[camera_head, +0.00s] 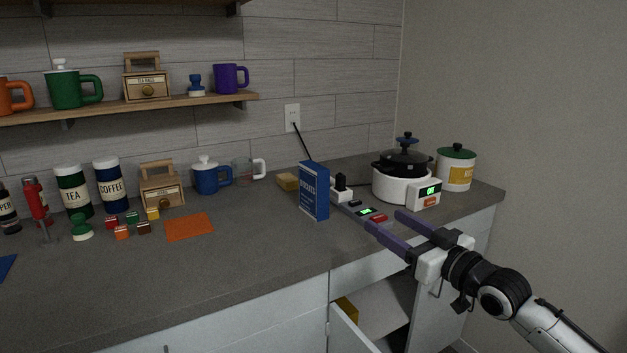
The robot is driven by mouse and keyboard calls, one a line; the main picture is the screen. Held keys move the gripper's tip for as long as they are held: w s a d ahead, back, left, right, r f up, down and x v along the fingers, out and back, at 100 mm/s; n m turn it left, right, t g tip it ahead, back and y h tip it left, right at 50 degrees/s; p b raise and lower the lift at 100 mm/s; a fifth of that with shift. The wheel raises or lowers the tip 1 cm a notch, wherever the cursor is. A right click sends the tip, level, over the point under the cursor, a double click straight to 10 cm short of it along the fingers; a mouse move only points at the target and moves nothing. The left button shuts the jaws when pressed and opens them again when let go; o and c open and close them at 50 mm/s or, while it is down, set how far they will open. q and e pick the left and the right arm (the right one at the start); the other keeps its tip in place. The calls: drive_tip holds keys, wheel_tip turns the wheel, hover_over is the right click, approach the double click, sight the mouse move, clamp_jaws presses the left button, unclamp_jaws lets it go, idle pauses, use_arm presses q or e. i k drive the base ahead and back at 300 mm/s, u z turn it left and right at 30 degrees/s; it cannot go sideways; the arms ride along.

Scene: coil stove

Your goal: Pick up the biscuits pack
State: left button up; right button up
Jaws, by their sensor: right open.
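A blue upright box (314,190) with white vertical lettering stands on the counter, right of the middle. The lettering is too small to read surely, but it is the thing most like a biscuits pack. My right gripper (386,221) is open and empty, with its two purple fingers apart. It is to the right of the box and nearer to me, with a gap between them. My left gripper does not show.
A power strip (366,212) with a plug lies between the box and my right gripper. A white cooker (390,187) stands behind the gripper. An orange mat (188,227) lies left. An open cabinet below holds a yellow thing (347,309). The front counter is clear.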

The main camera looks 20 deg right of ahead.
sight(314, 178)
drive_tip(key=i, duration=1)
